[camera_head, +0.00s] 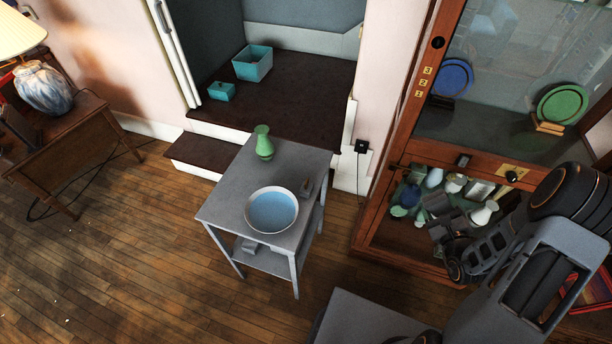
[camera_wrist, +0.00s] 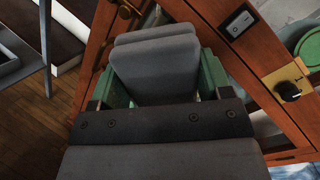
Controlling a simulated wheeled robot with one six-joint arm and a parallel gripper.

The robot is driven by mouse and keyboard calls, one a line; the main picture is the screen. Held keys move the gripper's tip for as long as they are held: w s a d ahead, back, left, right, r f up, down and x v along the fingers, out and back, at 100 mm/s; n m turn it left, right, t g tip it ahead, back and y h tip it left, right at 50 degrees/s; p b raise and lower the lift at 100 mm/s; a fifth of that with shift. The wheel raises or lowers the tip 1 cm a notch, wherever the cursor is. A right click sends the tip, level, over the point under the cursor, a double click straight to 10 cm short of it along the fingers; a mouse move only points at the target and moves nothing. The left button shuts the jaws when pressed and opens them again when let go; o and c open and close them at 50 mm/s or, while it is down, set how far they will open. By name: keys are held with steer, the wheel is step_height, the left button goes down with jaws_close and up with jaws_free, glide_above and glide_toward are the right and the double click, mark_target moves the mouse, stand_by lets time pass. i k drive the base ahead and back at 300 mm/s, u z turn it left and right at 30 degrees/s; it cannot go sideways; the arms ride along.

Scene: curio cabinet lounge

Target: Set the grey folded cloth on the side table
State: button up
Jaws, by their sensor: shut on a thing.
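The grey folded cloth (camera_wrist: 155,68) is between the green-padded fingers of my gripper (camera_wrist: 163,88) in the wrist view. The gripper is shut on it, and its layered far end sticks out beyond the fingers. In the head view my gripper (camera_head: 447,233) is at the lower right, in front of the wooden cabinet's lower compartment; the cloth is hard to make out there. The grey side table (camera_head: 225,196) stands at the middle, well to the left of my gripper. It bears a green vase (camera_head: 264,143) and a blue bowl with a pale rim (camera_head: 272,210).
The wooden cabinet (camera_head: 365,221) holds several vessels low down and plates above. A small brownish item (camera_head: 306,187) lies at the side table's right edge. The tabletop's left part is bare. A lamp table (camera_head: 48,165) stands left. Wooden floor (camera_head: 110,260) is open on the left.

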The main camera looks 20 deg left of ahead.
mark_target(224, 201)
steer(key=z, duration=2.5)
steer(key=k, duration=2.05)
steer(key=u, duration=3.05)
